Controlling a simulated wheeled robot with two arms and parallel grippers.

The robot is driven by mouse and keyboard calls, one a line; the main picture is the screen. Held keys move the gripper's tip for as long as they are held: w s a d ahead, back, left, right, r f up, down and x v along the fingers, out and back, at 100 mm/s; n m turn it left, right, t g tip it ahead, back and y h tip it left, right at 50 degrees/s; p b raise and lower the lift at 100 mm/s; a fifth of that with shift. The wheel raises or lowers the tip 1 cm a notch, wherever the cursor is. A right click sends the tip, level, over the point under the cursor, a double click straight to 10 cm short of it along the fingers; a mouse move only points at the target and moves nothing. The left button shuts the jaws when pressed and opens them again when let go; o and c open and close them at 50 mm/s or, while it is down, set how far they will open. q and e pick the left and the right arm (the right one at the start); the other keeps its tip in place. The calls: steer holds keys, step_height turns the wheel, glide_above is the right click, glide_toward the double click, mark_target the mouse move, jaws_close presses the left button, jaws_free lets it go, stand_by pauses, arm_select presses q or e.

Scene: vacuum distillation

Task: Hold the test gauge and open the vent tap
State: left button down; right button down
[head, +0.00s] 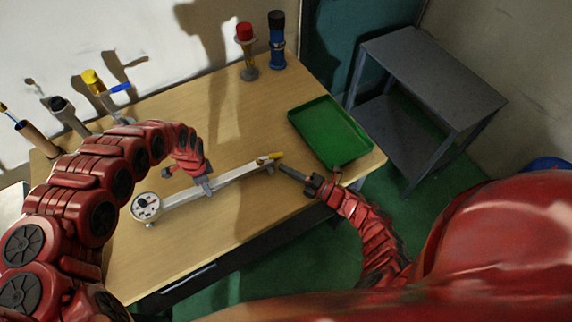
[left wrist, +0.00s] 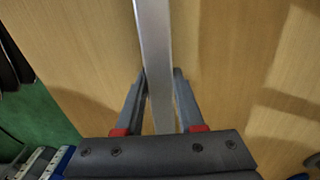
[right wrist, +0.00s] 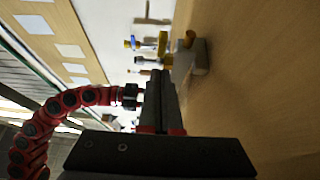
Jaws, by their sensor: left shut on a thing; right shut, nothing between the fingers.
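The test gauge is a long silver bar (head: 235,176) over the wooden table, with a round white dial (head: 145,206) at its left end. The yellow vent tap (head: 277,156) is at its right end. My left gripper (head: 208,186) is shut on the bar between dial and tap; in the left wrist view the bar (left wrist: 155,60) runs between the fingers. My right gripper (head: 282,169) is shut and empty, just below and right of the tap end. Contact cannot be told.
A green tray (head: 330,132) lies at the table's right side. A red-topped item (head: 246,50) and a blue bottle (head: 277,42) stand at the back. Several tools (head: 98,85) stand along the left back edge. A grey side table (head: 432,70) is beyond.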

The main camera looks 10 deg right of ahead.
steer(key=shift+s, duration=0.75)
steer(key=d, duration=0.2)
steer(key=s+d, duration=0.1)
steer(key=d, duration=0.2)
steer(key=s+d, duration=0.1)
steer(key=d, duration=0.2)
steer(key=shift+d, duration=0.25)
steer(key=shift+s+d, duration=0.3)
steer(key=shift+d, duration=0.25)
